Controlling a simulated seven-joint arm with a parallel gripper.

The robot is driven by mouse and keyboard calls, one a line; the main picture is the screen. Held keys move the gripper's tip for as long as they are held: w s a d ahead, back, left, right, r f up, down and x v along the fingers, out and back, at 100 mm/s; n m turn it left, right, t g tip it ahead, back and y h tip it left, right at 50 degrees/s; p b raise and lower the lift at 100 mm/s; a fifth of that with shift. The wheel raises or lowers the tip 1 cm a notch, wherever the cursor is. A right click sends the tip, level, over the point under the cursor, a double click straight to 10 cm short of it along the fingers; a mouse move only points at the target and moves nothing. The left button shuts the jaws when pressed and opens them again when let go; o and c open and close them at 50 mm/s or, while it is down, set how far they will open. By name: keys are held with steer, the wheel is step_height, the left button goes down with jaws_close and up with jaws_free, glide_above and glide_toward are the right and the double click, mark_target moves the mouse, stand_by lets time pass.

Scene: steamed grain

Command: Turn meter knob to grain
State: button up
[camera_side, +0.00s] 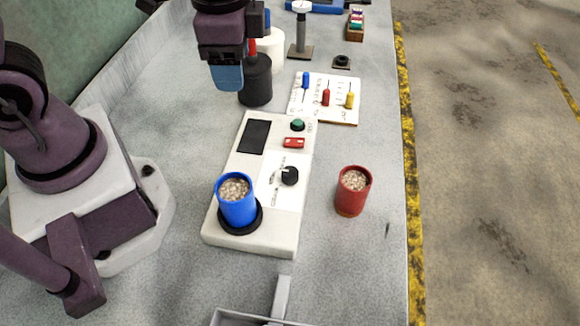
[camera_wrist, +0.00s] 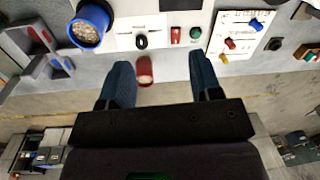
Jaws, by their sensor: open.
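The meter (camera_side: 225,226) is a long off-white box lying on the grey bench. Its black knob (camera_side: 290,176) sits on a white label panel, and the knob also shows in the wrist view (camera_wrist: 141,41). The label text is too small to read. A blue cup of grain (camera_side: 238,207) stands on the meter's round black pad. A red cup of grain (camera_side: 352,192) stands on the bench to the right of the meter. My gripper (camera_side: 228,78) is above the bench, beyond the meter. In the wrist view my gripper (camera_wrist: 163,80) has its fingers apart with nothing held.
A board (camera_side: 345,112) with blue, red and yellow pieces lies beyond the meter. A dark bottle (camera_side: 256,82) stands near my gripper. A grey tray (camera_side: 228,317) is at the near edge. The bench right of the red cup is clear up to its edge.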

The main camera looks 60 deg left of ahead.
mark_target(290, 172)
steer(key=w+d+f+m, duration=0.4)
steer(key=d+f+m, duration=0.3)
steer(key=m, duration=0.4)
steer(key=shift+h, duration=0.4)
steer(key=f, duration=0.8)
steer(key=d+f, duration=0.1)
steer(key=f, duration=0.3)
steer(key=shift+d+f, duration=0.1)
steer(key=shift+f, duration=0.1)
steer(key=c, duration=0.9)
steer(key=shift+c, duration=0.2)
